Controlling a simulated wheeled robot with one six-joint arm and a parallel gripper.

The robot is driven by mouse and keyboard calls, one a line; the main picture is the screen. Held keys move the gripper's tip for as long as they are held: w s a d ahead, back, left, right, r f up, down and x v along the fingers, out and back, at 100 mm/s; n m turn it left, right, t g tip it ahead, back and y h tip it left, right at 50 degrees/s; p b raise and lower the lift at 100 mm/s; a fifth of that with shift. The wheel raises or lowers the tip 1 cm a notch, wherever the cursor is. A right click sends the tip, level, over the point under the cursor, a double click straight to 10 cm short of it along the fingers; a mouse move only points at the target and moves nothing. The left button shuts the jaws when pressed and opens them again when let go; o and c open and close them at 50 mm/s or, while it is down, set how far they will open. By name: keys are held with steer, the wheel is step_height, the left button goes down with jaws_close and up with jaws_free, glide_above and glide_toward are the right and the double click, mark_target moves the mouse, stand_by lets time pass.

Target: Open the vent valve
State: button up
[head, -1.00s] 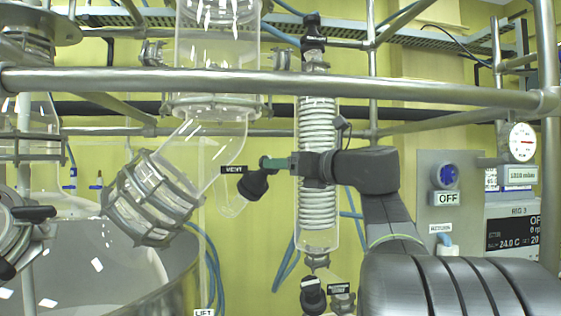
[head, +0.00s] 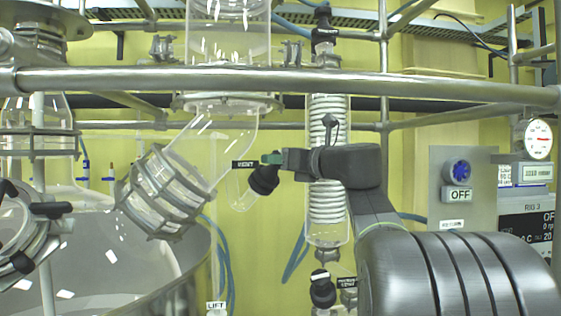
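The vent valve is a small glass branch with a black knob (head: 263,181), right of the angled glass elbow in the middle of the head view. A black label (head: 245,164) reading VENT sits at its upper left. My gripper (head: 272,159), dark with green fingertips, reaches in from the right, and its tips overlap the top of the knob in the picture. Only the side of the fingers shows, so I cannot tell whether they are open or shut, or whether they touch the knob.
A steel rail (head: 300,81) crosses above my arm. A glass coil condenser (head: 328,215) stands behind my gripper. Another black knob (head: 322,290) is below. A large steel vessel (head: 180,270) is at lower left, a control panel (head: 462,185) at right.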

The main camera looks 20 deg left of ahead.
steer(key=shift+f+n+g+b, duration=0.1)
steer(key=shift+n+g+b, duration=0.2)
steer(key=shift+n+g, duration=0.2)
steer(key=n+g+b, duration=0.1)
steer(key=n+g, duration=0.2)
steer(key=n, duration=0.1)
steer(key=shift+w+y, duration=0.1)
steer(key=shift+y, duration=0.3)
steer(key=n+g, duration=0.3)
steer(key=n, duration=0.1)
steer(key=shift+n+g+h, duration=0.6)
steer(key=shift+n+g, duration=0.8)
steer(key=shift+n, duration=0.4)
steer(key=shift+n, duration=0.3)
steer(key=o, duration=1)
